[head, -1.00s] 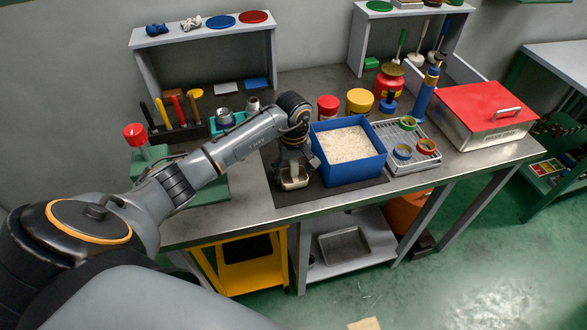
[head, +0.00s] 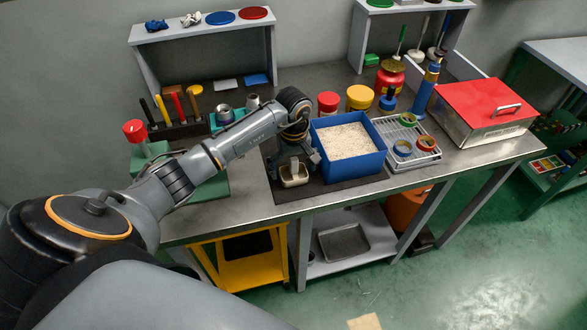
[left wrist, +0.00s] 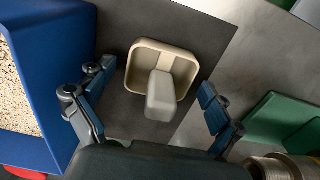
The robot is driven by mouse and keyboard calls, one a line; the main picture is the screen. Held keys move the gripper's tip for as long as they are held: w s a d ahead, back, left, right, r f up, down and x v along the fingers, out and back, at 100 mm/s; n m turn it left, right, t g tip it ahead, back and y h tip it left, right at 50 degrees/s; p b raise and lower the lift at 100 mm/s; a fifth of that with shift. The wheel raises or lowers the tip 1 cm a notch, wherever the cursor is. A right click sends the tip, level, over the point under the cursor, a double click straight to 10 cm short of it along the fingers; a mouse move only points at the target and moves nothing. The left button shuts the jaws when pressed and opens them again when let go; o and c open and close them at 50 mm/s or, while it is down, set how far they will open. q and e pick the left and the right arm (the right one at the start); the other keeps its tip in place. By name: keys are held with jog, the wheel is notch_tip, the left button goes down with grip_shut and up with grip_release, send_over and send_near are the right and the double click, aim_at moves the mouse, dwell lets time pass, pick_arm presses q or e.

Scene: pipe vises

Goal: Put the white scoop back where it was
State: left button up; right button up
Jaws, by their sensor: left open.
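The white scoop (head: 293,174) rests on the dark mat (head: 340,194), just left of the blue bin (head: 352,172). In the left wrist view the scoop (left wrist: 161,80) looks cream, with its square bowl open and its block-like handle pointing toward my gripper. My left gripper (head: 291,160) is over the scoop in the head view. In the left wrist view my left gripper (left wrist: 155,98) is open, one finger on each side of the handle, with gaps on both sides. My right gripper is not in view.
The blue bin of pale grains stands close beside my left gripper. A wire rack (head: 411,156) with colored rings is right of the bin. A green block (left wrist: 272,121) and a metal cylinder (left wrist: 285,168) lie on the scoop's other side. Bare bench shows in front.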

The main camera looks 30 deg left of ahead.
pick_arm(q)
notch_tip(320, 180, up, 11)
jog(key=b, duration=0.3)
jog(key=shift+f, duration=0.1)
jog(key=shift+r, duration=0.45)
